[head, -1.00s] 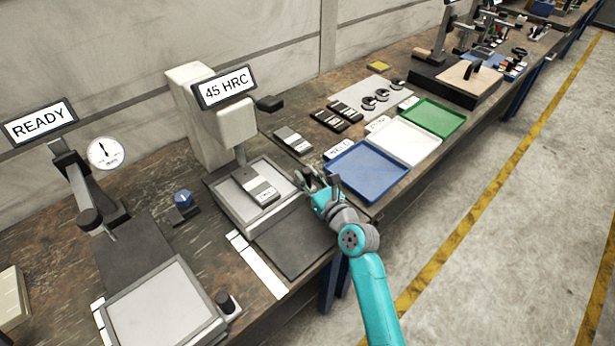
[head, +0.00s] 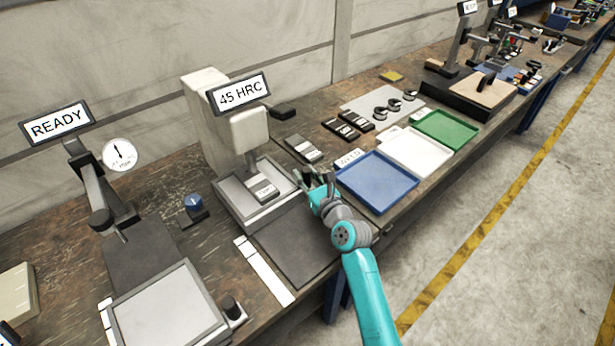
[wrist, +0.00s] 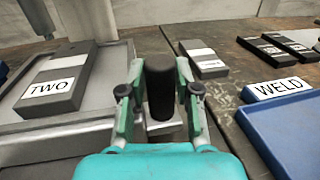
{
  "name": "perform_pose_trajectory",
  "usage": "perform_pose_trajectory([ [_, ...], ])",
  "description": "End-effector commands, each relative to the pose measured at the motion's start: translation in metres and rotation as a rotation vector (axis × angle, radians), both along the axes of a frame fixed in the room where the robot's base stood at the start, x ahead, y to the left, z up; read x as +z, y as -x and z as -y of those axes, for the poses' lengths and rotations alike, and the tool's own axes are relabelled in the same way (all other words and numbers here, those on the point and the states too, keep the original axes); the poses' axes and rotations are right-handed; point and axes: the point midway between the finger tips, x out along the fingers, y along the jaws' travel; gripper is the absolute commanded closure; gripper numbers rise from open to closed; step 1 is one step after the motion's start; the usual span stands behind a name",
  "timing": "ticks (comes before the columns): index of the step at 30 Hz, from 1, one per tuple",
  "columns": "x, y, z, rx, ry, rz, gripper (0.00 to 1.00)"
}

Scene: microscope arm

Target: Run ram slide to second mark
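A black upright knob (wrist: 160,87) stands between my gripper's two fingers in the wrist view, on a pale grey base. My gripper (head: 318,178) is right of the tester's plate in the head view; its fingers (wrist: 160,75) look closed on the knob's sides. The hardness tester (head: 205,122) shows "45 HRC" on its sign (head: 239,93). Its ram (head: 251,160) reaches down close to the grey block (head: 262,187); contact cannot be told. That block is labelled "TWO" in the wrist view (wrist: 58,82). No slide marks can be made out by the knob.
A blue tray (head: 345,183) labelled "WELD" lies right of my gripper, with white (head: 418,172) and green (head: 445,113) trays beyond. Another grey block (head: 303,148) lies behind it. A dark mat (head: 298,262) lies in front. A dial gauge and "READY" sign (head: 55,122) stand left.

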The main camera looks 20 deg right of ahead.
Motion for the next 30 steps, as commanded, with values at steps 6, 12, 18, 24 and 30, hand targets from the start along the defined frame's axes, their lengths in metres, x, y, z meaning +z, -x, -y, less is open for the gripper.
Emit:
perform_pose_trajectory([
  [6,0.0,0.0,0.0,0.0,0.0,0.0,0.46],
  [12,0.0,0.003,0.001,0.0,0.0,0.0,0.46],
  [18,-0.001,0.024,0.003,-0.002,0.0,0.0,0.46],
  [24,-0.001,0.062,0.008,-0.002,-0.001,-0.001,0.46],
  [30,-0.001,0.096,0.012,-0.001,-0.001,-0.001,0.46],
])
